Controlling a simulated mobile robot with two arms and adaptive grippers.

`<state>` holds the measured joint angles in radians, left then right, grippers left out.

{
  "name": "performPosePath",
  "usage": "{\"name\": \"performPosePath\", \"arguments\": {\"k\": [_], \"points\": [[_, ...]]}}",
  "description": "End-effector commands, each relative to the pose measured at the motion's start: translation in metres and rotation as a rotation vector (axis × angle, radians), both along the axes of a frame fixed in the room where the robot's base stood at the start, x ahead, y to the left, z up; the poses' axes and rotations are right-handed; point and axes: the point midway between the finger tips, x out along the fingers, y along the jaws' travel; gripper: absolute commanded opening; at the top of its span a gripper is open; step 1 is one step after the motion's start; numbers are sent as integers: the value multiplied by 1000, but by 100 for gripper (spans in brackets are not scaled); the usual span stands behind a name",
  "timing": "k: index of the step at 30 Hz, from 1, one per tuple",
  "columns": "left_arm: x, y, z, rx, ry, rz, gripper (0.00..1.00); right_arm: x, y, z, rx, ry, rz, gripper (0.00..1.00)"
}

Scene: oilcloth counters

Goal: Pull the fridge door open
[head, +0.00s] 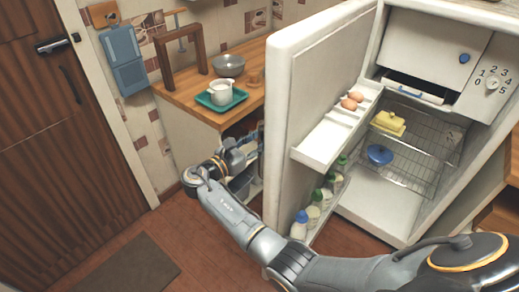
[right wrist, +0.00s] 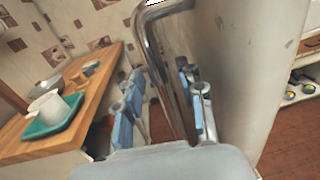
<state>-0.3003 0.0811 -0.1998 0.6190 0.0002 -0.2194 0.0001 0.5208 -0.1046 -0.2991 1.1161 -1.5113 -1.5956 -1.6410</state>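The white fridge (head: 428,48) stands at the right with its door (head: 318,80) wide open, showing the shelves inside. My right arm reaches around the door's lower end. Its gripper (head: 240,160) is on the outer side of the door, partly hidden by the door's edge in the head view. In the right wrist view, the metal handle (right wrist: 157,60) runs between the two blue-padded fingers of this gripper (right wrist: 162,112). The fingers stand apart, with gaps to the handle, beside the door's outer face (right wrist: 245,75). My left gripper is not in view.
Eggs (head: 352,100) and several bottles (head: 313,212) sit in the door shelves. A yellow butter dish (head: 388,122) and a blue pot (head: 379,154) are inside. Left of the door, a wooden counter (head: 188,92) holds a green tray (head: 240,97) with a white jug. Floor near the mat (head: 120,268) is free.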

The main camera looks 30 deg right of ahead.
Motion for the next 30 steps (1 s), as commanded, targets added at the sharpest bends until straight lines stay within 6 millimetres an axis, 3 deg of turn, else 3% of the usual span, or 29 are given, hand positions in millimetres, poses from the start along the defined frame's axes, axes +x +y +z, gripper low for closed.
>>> {"name": "performPosePath", "arguments": {"k": [6,12,20,23,30], "points": [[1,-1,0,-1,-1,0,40,0,2,40,1,-3,1,38],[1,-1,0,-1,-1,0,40,0,3,57,-2,-1,2,38],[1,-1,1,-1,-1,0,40,1,3,63,-7,-8,4,38],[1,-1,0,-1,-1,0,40,1,5,56,5,4,4,38],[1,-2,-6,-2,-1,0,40,9,19,55,5,4,6,38]]}}
